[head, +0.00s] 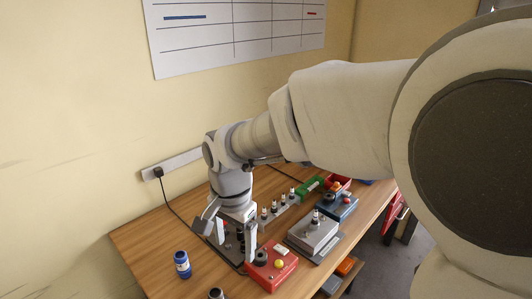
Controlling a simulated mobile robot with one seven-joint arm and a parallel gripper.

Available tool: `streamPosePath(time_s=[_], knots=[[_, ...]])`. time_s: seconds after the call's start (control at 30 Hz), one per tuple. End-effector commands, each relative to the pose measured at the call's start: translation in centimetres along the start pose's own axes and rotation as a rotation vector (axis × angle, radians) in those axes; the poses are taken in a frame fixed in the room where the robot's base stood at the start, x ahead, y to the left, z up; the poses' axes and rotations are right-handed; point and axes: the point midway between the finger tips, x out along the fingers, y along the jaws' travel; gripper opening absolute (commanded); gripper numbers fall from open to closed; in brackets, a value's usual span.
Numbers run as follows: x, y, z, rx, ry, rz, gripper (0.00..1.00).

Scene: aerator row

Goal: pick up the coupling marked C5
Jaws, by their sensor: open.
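My gripper (236,240) points down over the left part of the wooden bench, its two fingers spread apart. Dark parts show between and behind the fingers, but I cannot tell what they are. Small upright dark and pale fittings (277,207) stand in a row on a grey strip just right of the gripper. No marking is legible at this size, so I cannot tell which thing is the coupling marked C5. My gripper and wrist hide part of the row's near end.
A red box (284,272) with a yellow button stands close to the gripper's right finger. A grey box (318,236) and blue box (343,213) lie further right. A blue jar (182,264) stands left. The bench's left (150,240) is mostly clear; a wall rises behind.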

Motion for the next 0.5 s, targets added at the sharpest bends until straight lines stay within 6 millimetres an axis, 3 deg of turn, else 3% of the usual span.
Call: streamPosePath(time_s=[0.1, 0.2, 0.5], knots=[[1.5, -2.8, 1.9, 0.043, -0.028, 0.037, 0.81], [2.6, -4.2, 3.1, 0.076, -0.04, 0.058, 0.81], [5.6, -5.1, 4.3, 0.109, -0.049, 0.079, 0.81]])
